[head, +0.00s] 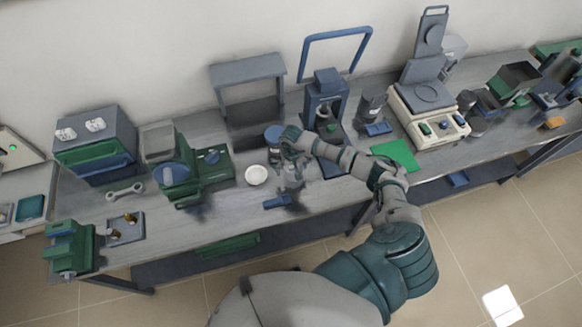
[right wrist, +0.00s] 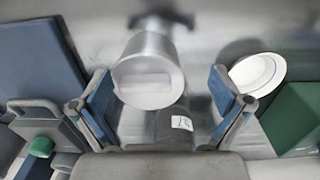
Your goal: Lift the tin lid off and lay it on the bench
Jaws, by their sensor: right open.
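In the right wrist view a shiny silver cylinder (right wrist: 148,72), which looks like the tin, has a round end with a pale rectangle on it. I cannot make out a seam between lid and body. My right gripper (right wrist: 160,88) is open, with one blue-padded finger on each side of the cylinder and gaps visible. I cannot tell how far the fingertips are from it in depth. In the head view my right gripper (head: 291,160) is over the middle of the bench (head: 230,212), partly hiding what is below. My left gripper is not in view.
A white dish (head: 256,175) stands left of my right gripper. A green machine (head: 208,163), a blue press (head: 325,100) and a balance (head: 428,112) crowd the bench. A green mat (head: 397,154) lies to the right. Some bare bench shows near the front edge.

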